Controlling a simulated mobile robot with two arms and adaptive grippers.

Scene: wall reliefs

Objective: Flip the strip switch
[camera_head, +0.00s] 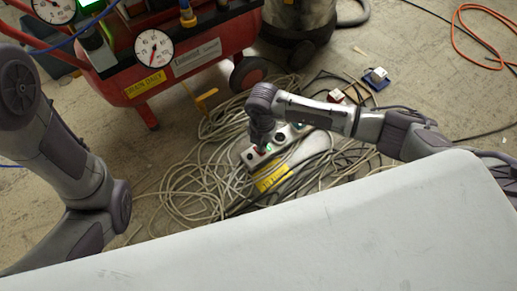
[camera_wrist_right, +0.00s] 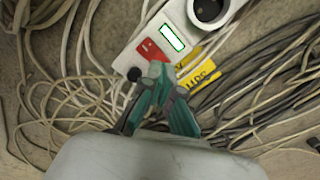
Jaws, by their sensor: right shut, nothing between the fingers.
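The white power strip (camera_head: 252,155) lies on the floor among tangled cables, partly hidden by my right arm in the head view. In the right wrist view the strip (camera_wrist_right: 133,57) shows a red switch (camera_wrist_right: 150,50), a lit green-white indicator (camera_wrist_right: 172,38) and a dark round socket (camera_wrist_right: 208,9). A yellow label (camera_wrist_right: 203,72) lies beside it. My right gripper (camera_wrist_right: 158,72) is shut and empty, its fingertips at the near edge of the red switch; I cannot tell whether they touch it. It also shows above the strip in the head view (camera_head: 258,142). My left gripper is out of view; only its arm shows.
A red compressor (camera_head: 185,55) with gauges and wheels stands behind, left of the strip. Loose beige cables (camera_head: 190,180) surround the strip. Open floor is at the upper right.

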